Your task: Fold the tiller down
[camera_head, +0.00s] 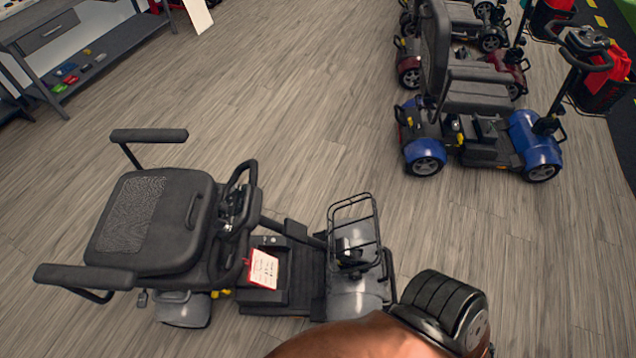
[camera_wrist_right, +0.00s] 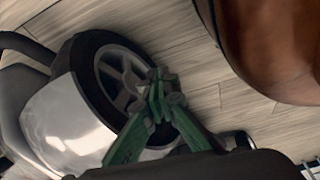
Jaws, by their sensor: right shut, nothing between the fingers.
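The silver-grey scooter stands at the lower left of the head view. Its tiller (camera_head: 275,226) slopes low over the deck toward the seat (camera_head: 150,222). The black handlebar loop (camera_head: 240,190) is close against the front of the seat. A wire basket (camera_head: 354,222) stands at the scooter's front end. My right gripper (camera_wrist_right: 158,82) has green fingers, shut and empty, in front of a scooter wheel (camera_wrist_right: 112,72) beside a silver fender (camera_wrist_right: 62,125); I cannot tell whether they touch. It is not visible in the head view. My left gripper is in neither view.
A blue scooter (camera_head: 480,135) stands at the upper right, with more scooters behind it. A grey shelf unit (camera_head: 85,45) stands at the upper left. The wooden floor between them is clear. A white tag with a red border (camera_head: 263,270) lies over the scooter's deck.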

